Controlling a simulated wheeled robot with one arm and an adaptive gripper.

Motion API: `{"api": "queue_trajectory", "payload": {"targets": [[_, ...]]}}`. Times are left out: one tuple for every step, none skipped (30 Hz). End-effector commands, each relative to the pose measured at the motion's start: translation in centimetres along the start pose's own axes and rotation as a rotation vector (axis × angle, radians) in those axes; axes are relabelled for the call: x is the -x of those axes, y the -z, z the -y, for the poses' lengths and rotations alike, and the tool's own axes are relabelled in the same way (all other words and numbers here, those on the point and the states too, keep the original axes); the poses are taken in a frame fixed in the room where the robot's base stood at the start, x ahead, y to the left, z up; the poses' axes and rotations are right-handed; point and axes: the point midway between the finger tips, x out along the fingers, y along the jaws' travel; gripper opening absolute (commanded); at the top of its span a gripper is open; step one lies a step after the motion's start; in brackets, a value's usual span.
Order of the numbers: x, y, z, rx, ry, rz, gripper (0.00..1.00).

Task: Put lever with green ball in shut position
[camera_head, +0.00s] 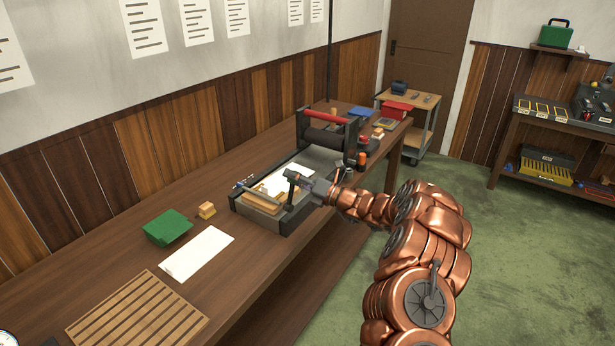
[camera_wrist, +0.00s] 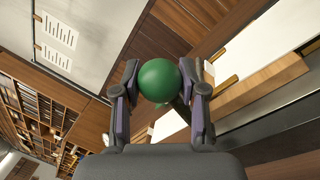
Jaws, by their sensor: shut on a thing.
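The green ball (camera_wrist: 159,81) of the lever shows in the wrist view between the two fingers of my gripper (camera_wrist: 160,92). The fingers are shut on the ball, one on each side. The lever's shaft is mostly hidden below the ball. In the head view my gripper (camera_head: 306,187) is at the right side of the machine (camera_head: 270,226) on the workbench, and the ball is hidden there. The lever's angle cannot be told from these frames.
On the workbench (camera_head: 125,262) are a green box (camera_head: 168,228), a small wooden block (camera_head: 206,210), white paper (camera_head: 197,254) and a slatted wooden board (camera_head: 138,318). A roller with a red bar (camera_head: 325,115) stands behind the machine. Green floor (camera_head: 520,250) is clear at right.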

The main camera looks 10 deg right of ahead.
Motion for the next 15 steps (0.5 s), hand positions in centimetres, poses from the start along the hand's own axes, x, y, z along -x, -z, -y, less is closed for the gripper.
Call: {"api": "queue_trajectory", "payload": {"targets": [[-0.25, 0.27, -0.02, -0.007, -0.002, -0.005, 0.0], [-0.34, 0.33, -0.04, -0.01, -0.003, -0.005, 0.0], [-0.42, 0.39, -0.06, -0.013, -0.004, -0.006, 0.0], [-0.47, 0.41, -0.07, -0.015, -0.004, -0.006, 0.0], [-0.49, 0.42, -0.08, -0.017, -0.004, -0.006, 0.0], [-0.51, 0.43, -0.08, -0.017, -0.004, -0.006, 0.0], [-0.51, 0.42, -0.07, -0.018, -0.004, -0.006, 0.0], [-0.5, 0.4, -0.08, -0.018, -0.004, -0.006, 0.0], [-0.48, 0.39, -0.06, -0.018, -0.004, -0.006, 0.0], [-0.47, 0.38, -0.06, -0.017, -0.004, -0.005, 0.0], [-0.46, 0.36, -0.05, -0.017, -0.003, -0.005, 0.0], [-0.45, 0.34, -0.05, -0.017, -0.003, -0.005, 0.0], [-0.44, 0.34, -0.05, -0.017, -0.003, -0.005, 0.0], [-0.38, 0.29, -0.02, -0.016, -0.002, -0.004, 0.0], [-0.35, 0.25, 0.0, -0.016, -0.002, -0.004, 0.44]]}}
